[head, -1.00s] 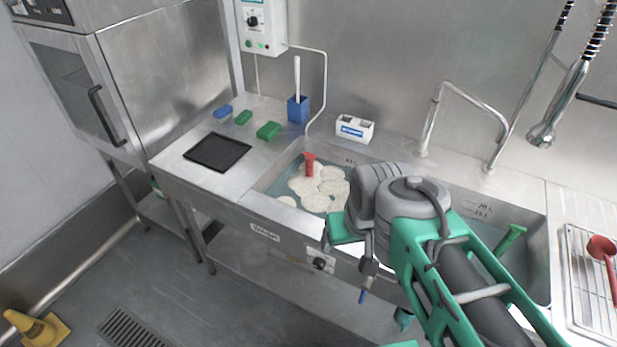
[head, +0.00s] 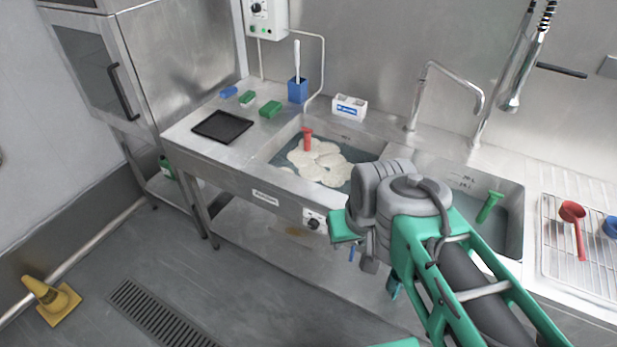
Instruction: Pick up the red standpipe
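The red standpipe (head: 308,139) stands upright in the left sink basin, with pale foam around its foot. Its upper part is in clear view and its lower end is hidden by the foam and cloudy water. My gripper (head: 369,264) is in front of the sink's front edge, to the right of the standpipe and apart from it. My own arm covers most of the gripper, so its fingers cannot be made out clearly. I see nothing held in it.
A green standpipe (head: 489,207) leans in the right basin. A tap (head: 447,68) arches behind the sink. A black tray (head: 222,126), green and blue blocks, and a blue brush holder (head: 297,90) are on the left counter. A red scoop (head: 573,214) lies on the right rack.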

